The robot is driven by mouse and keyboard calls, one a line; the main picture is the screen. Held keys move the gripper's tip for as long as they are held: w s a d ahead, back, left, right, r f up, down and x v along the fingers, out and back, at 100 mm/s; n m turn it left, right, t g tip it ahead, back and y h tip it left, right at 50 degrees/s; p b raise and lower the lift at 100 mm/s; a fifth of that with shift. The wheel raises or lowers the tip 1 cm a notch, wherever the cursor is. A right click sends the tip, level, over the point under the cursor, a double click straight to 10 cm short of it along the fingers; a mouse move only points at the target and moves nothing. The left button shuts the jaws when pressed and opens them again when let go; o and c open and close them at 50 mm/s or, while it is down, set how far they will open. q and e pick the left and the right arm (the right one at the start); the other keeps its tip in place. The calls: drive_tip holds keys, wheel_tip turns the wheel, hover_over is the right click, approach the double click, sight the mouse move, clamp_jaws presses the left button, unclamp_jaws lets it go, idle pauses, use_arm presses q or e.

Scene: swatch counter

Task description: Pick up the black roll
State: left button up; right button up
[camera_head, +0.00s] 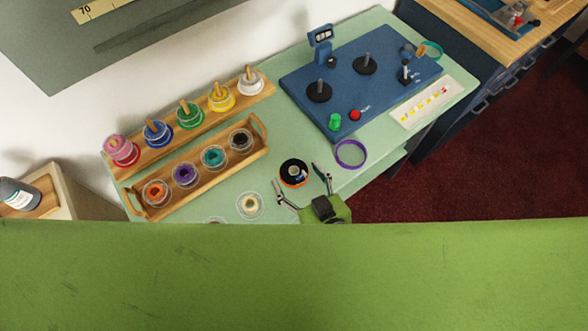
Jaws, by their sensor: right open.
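A black roll (286,168) with an orange lower edge and a pale centre lies on the light green counter (340,185), near its front edge. My right gripper (297,175) is open, with one finger to the left of the roll and the other to its right. Its fingertips appear beside the roll in the picture. I cannot tell how high they are above the counter or whether they touch it. Nothing is held. My left gripper is not in view.
A purple ring (351,154) lies right of the roll. A clear round container (249,205) lies to the left. A wooden tray (195,194) and rack of coloured spools stand behind. A blue board (345,85) with posts and buttons stands at the back right.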

sight(295, 173)
drive_tip(key=x, duration=0.3)
drive_tip(key=shift+w, duration=0.2)
drive_tip(key=c, duration=1.2)
drive_tip(key=shift+r, duration=0.1)
